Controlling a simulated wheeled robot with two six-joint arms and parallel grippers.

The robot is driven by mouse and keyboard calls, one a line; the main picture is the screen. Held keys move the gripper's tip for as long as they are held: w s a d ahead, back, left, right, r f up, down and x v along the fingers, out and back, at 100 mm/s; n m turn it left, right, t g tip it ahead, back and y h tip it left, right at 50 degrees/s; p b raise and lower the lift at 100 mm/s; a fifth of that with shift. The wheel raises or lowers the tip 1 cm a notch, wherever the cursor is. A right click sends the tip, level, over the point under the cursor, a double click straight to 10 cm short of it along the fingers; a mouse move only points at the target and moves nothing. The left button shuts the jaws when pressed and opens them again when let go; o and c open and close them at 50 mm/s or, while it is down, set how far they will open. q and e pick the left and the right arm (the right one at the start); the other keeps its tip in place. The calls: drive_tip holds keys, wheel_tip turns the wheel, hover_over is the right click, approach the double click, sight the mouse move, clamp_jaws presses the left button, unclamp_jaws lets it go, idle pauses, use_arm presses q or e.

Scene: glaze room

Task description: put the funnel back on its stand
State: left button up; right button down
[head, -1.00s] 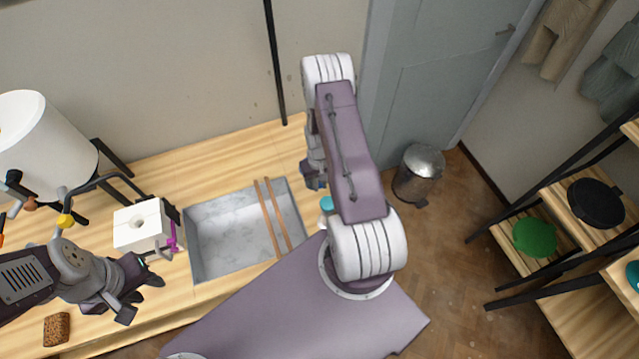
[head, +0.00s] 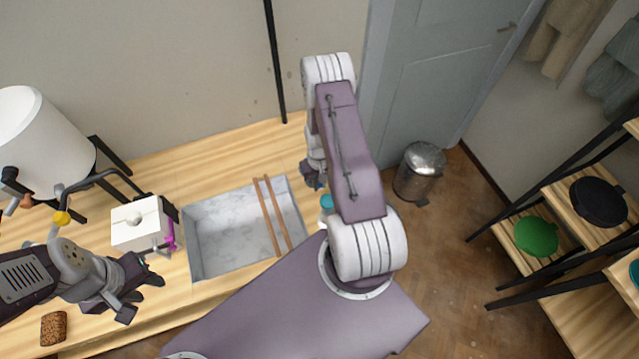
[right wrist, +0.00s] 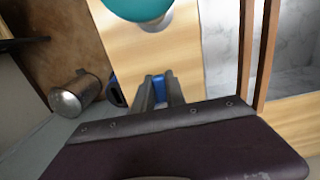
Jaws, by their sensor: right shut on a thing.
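My right gripper (right wrist: 160,90) is shut on a small blue thing (right wrist: 158,84), mostly hidden between the fingers; I cannot tell whether it is the funnel. In the head view my right gripper (head: 314,176) is partly hidden behind my arm, right of the sink. No funnel shape shows clearly. A white block with a round hole in its top (head: 138,222) stands left of the sink; I cannot tell whether it is the stand. My left gripper (head: 141,294) is open and empty in front of that block.
A teal-topped thing (head: 327,201) stands right of the sink (head: 215,262), also in the right wrist view (right wrist: 140,8). Two wooden bars (head: 267,215) cross the sink. A white drum (head: 38,135) and a brown sponge (head: 54,328) are left. A metal bin (head: 419,172) stands on the floor.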

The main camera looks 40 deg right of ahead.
drive_tip(key=shift+f, duration=0.1)
drive_tip(key=shift+f+b, duration=0.5)
drive_tip(key=shift+b, duration=0.05)
drive_tip(key=c, duration=1.3)
unclamp_jaws()
wheel_tip(320, 180, up, 8)
drive_tip(key=shift+w+r+b, duration=0.1)
drive_tip(key=shift+w+b, duration=0.05)
drive_tip(key=shift+b, duration=0.7)
drive_tip(key=shift+r, duration=0.45)
